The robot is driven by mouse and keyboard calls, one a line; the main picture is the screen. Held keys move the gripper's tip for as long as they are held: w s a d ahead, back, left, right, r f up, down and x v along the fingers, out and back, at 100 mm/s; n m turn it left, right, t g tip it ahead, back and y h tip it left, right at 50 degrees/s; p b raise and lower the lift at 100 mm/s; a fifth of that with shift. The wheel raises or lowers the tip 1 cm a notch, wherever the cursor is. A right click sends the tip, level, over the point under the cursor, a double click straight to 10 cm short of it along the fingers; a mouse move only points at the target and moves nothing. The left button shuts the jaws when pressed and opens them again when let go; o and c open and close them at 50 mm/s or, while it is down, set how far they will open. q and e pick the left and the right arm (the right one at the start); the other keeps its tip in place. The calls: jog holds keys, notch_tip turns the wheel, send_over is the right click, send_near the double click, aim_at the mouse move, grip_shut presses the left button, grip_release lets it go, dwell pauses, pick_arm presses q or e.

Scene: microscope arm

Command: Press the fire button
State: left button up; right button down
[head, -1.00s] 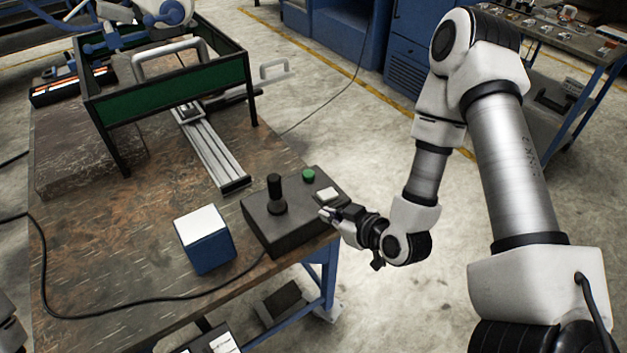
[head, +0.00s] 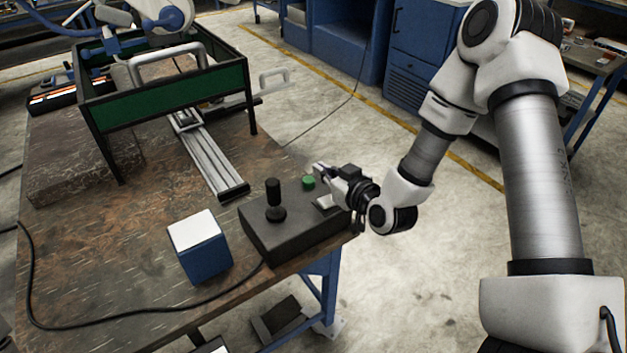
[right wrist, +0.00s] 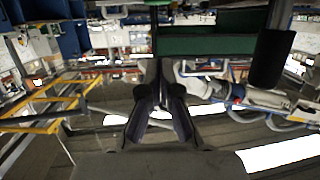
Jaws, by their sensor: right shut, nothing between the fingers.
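A dark control box (head: 290,232) sits at the table's right front corner. It carries a black joystick (head: 274,200), a round green button (head: 308,183) and a white square button (head: 323,202). No label is readable, so I cannot tell which is the fire button. My right gripper (head: 319,168) is shut and empty, with its tips just above and right of the green button. The gripper's body partly covers the white button. In the right wrist view, the shut fingers (right wrist: 160,90) point up the picture and a dark cylinder, likely the joystick, (right wrist: 272,58) is at right. My left gripper is not seen.
A blue cube with a white top (head: 200,247) stands left of the box. A metal rail (head: 210,155) and a green-sided frame (head: 170,100) are behind it. A black cable (head: 130,328) runs along the table. Open floor lies to the right.

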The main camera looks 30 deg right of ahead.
aim_at(314, 190)
jog(key=x, duration=0.4)
jog(key=shift+r, duration=0.15)
notch_tip(314, 190, down, 3)
jog(key=shift+s+p, duration=0.1)
jog(key=shift+p, duration=0.25)
jog(key=shift+d+f, duration=0.1)
jog(key=shift+f, duration=0.55)
